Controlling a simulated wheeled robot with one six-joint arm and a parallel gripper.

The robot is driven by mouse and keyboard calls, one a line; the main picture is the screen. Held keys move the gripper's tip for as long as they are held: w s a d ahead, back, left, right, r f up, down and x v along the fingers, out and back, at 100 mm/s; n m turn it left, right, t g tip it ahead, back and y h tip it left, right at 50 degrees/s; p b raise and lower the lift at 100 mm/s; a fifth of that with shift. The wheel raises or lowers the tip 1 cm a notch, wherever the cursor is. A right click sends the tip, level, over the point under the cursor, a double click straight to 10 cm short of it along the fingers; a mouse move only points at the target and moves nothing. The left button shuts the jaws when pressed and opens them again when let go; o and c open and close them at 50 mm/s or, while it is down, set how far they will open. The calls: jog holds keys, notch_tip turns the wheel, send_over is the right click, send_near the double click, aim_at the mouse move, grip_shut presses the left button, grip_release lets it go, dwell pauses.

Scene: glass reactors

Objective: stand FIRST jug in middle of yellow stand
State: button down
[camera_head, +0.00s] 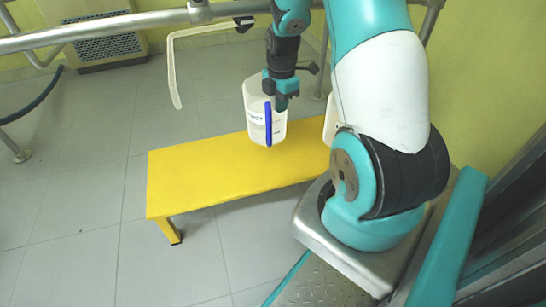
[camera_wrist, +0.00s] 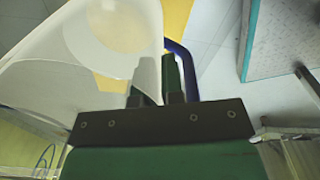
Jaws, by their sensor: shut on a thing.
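A translucent white jug (camera_head: 255,115) with a blue handle and partly readable lettering is upright in the head view. I cannot tell whether the jug's base touches the top. In the wrist view the jug (camera_wrist: 110,60) fills the upper left, with the blue handle (camera_wrist: 184,62) by the fingers, and some of the yellow stand (camera_wrist: 176,18) shows beyond.
A second whitish jug (camera_head: 329,122) is on the right end of the stand, mostly hidden by my arm. The stand's left part is bare. A metal rail (camera_head: 120,29) and a pale bent tube (camera_head: 172,75) are behind. Tiled floor (camera_head: 80,190) is clear at left.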

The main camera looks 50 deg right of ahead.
notch_tip(320, 180, down, 10)
jog(key=s+d+n+b, duration=0.1)
jog(key=d+n+b, duration=0.1)
jog(key=b, duration=0.3)
jog(key=shift+s+d+b, duration=0.15)
jog(key=shift+d+b, duration=0.25)
jog(key=shift+f, duration=0.15)
jog(key=c, duration=1.6)
grip_release()
jog(key=shift+f, duration=0.1)
jog(key=o, duration=0.4)
jog(key=shift+s, duration=0.1)
jog(key=shift+c, duration=0.2)
